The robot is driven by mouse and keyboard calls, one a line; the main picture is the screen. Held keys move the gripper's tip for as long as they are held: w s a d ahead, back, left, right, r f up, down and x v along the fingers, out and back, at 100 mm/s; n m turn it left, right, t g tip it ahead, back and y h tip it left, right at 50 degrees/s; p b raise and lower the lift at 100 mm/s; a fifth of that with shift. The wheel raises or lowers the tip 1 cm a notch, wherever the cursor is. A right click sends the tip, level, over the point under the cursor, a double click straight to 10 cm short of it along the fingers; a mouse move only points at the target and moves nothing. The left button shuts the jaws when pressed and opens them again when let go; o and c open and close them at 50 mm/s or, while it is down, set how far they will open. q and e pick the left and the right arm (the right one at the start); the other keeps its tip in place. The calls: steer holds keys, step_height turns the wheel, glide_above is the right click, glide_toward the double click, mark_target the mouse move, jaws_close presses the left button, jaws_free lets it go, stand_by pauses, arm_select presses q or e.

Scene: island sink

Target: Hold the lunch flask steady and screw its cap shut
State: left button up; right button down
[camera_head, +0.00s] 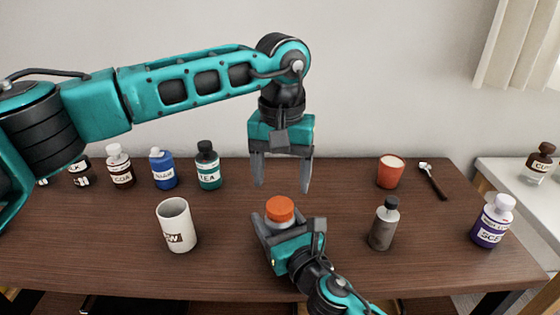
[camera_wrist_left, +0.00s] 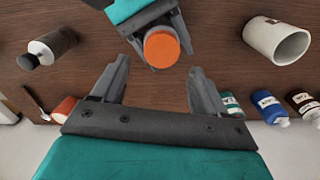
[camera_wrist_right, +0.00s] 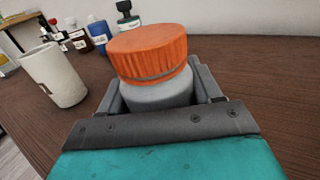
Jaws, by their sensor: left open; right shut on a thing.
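The lunch flask (camera_wrist_right: 158,94) is a pale grey body standing upright on the table. Its orange ribbed cap (camera_head: 280,209) sits on top, with a thin grey line under its rim in the right wrist view. My right gripper (camera_head: 287,232) is shut on the flask body, low and from the front. My left gripper (camera_head: 282,186) points straight down above the flask, open and empty, with its fingertips apart and higher than the cap. In the left wrist view the cap (camera_wrist_left: 161,49) lies beyond the gap between the fingers. The flask's lower part is hidden by my right gripper.
A white mug (camera_head: 176,225) stands left of the flask, and a grey bottle with a dark cap (camera_head: 383,226) stands to the right. Several labelled bottles line the back left. An orange cup (camera_head: 391,171) and a dark utensil (camera_head: 433,181) are at the back right. A purple bottle (camera_head: 491,224) is far right.

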arm_select(q)
steer(key=n, duration=0.3)
steer(key=shift+r+n, duration=0.15)
steer(key=shift+n, duration=0.25)
steer(key=n, duration=0.5)
steer(key=shift+r+n, duration=0.2)
steer(key=shift+n, duration=0.1)
steer(key=n, duration=0.3)
steer(key=shift+r+n, duration=0.15)
steer(key=shift+n, duration=0.15)
steer(key=n, duration=0.3)
steer(key=shift+r+n, duration=0.15)
steer(key=shift+n, duration=0.15)
steer(key=n, duration=0.3)
steer(key=shift+r+n, duration=0.1)
steer(key=shift+n, duration=0.2)
steer(key=n, duration=0.5)
steer(key=shift+s+a+r, duration=0.1)
steer(key=shift+r, duration=0.15)
steer(key=n, duration=0.4)
steer(key=shift+r, duration=0.1)
steer(key=n, duration=0.5)
steer(key=shift+r, duration=0.2)
